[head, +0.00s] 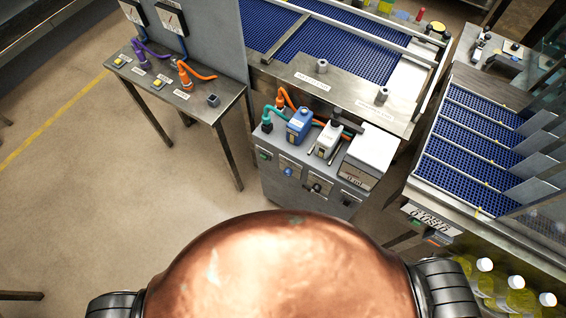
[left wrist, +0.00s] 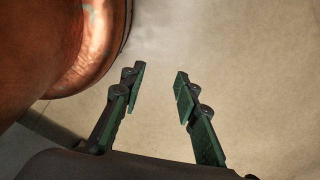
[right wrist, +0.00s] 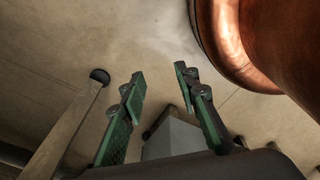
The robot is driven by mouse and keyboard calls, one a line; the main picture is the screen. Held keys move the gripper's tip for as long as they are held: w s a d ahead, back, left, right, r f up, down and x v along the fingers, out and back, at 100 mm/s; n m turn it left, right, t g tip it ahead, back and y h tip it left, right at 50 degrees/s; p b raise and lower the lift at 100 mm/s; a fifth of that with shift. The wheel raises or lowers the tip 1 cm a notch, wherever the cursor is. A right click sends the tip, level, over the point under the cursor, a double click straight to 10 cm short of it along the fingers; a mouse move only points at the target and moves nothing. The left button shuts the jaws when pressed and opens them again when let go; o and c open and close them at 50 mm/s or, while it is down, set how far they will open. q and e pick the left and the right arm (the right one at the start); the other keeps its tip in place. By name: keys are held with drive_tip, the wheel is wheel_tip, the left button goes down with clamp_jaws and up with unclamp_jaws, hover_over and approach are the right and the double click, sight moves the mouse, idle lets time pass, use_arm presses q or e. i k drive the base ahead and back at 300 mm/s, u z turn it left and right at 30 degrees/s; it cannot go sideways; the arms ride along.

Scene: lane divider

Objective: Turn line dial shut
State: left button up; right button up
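The grey cabinet (head: 272,183) at the centre of the head view has a row of small controls on its front. They include a blue knob (head: 288,172), a black knob (head: 316,188) and another dark control (head: 347,200). The labels are too small to read, so I cannot tell which one is the line dial. My left gripper (left wrist: 160,75) is open and empty above bare floor, beside my copper body. My right gripper (right wrist: 160,75) is also open and empty above the floor. Neither gripper shows in the head view, and both are apart from the cabinet.
Conveyors with blue belts (head: 315,45) stand behind and right. A side table (head: 190,97) with hoses stands left, under gauges (head: 171,20). Yellow bottles (head: 515,296) are lower right.

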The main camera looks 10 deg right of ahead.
sight(288, 172)
drive_tip(key=z, duration=0.05)
drive_tip(key=i, duration=0.1)
drive_tip(key=z, duration=3.25)
drive_tip(key=k, duration=1.85)
drive_tip(key=u, duration=1.95)
